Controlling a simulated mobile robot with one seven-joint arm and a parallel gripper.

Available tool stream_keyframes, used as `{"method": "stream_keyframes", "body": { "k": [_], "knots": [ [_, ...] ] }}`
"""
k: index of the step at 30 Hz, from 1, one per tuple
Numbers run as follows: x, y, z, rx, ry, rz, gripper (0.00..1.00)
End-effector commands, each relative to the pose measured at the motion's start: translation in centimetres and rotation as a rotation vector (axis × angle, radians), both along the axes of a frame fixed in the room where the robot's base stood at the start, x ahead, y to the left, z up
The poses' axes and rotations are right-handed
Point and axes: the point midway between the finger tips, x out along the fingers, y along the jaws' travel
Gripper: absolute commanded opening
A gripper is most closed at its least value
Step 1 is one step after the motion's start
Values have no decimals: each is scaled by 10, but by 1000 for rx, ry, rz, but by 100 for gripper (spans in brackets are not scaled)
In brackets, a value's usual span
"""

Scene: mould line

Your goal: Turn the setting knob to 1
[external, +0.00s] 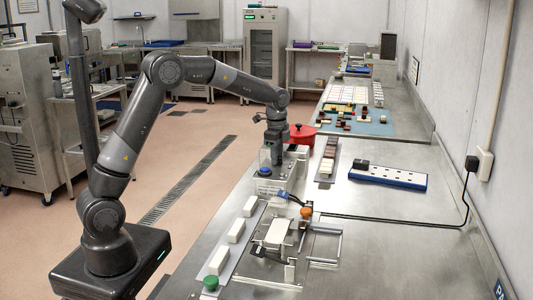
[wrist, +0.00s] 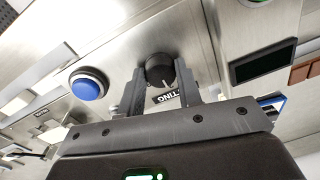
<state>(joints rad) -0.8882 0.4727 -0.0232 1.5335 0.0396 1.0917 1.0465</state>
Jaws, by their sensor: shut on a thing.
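The black setting knob (wrist: 160,70) shows in the wrist view on a metal panel, with a pale pointer line on its face. The scale numbers around the knob cannot be read. In the external view my gripper (external: 272,150) points down at the machine's housing (external: 290,172), and the knob is hidden there.
A blue button (wrist: 88,86) sits left of the knob in the wrist view, and a dark display (wrist: 263,62) sits right. In the external view an orange knob (external: 306,213), a green button (external: 210,283), white blocks (external: 236,231) and a red lidded pot (external: 302,134) stand nearby.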

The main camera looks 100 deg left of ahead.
Motion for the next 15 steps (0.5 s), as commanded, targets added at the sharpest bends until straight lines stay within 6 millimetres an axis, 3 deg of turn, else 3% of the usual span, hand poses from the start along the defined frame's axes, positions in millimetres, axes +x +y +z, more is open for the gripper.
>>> {"method": "stream_keyframes", "body": {
  "k": [15],
  "knots": [
    [1, 0, 1, 2, -1, 105, 9]
  ]
}}
